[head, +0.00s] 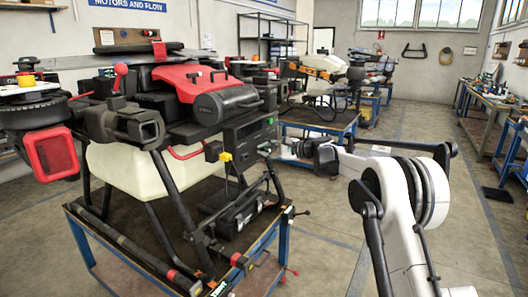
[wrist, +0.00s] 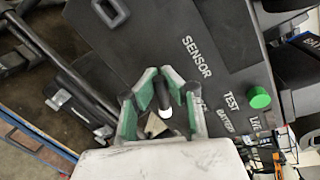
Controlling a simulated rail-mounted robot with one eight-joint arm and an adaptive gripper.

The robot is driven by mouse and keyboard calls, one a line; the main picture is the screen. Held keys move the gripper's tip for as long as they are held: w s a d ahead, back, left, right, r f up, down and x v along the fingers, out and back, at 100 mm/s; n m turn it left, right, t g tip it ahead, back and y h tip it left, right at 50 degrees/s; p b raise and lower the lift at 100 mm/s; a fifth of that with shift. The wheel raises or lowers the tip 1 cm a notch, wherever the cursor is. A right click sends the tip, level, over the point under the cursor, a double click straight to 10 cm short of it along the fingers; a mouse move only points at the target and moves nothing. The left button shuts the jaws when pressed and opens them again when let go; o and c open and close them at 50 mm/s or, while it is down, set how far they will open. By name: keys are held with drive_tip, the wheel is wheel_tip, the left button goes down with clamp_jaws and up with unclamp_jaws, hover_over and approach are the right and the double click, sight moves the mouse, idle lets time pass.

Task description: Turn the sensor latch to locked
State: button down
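The dark control panel (wrist: 215,60) carries the word SENSOR and fills much of the wrist view. The sensor latch (wrist: 161,92) shows as a black lever with a white end. My gripper (wrist: 160,72) has its green-padded fingers drawn close on both sides of the lever, with the tips at the panel face. The latch's pivot and any position marks are hidden behind the fingers. In the head view my gripper (head: 271,148) reaches the right side of the drone's panel (head: 246,140); the latch cannot be made out there.
A green TEST button (wrist: 260,97) sits right of the latch, near BATTERY and LINK labels. The drone (head: 130,165) stands on a blue-framed bench (head: 255,262). Its black legs and tubes lie left of my gripper in the wrist view.

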drive_tip(key=n, duration=0.2)
drive_tip(key=f+n+t+b, duration=0.1)
drive_tip(key=n, duration=0.1)
drive_tip(key=shift+s+h, duration=0.1)
drive_tip(key=shift+h, duration=0.2)
drive_tip(key=shift+n+t, duration=0.3)
drive_tip(key=c, duration=1.7)
unclamp_jaws()
drive_tip(key=v, duration=1.2)
drive_tip(key=shift+r, duration=0.15)
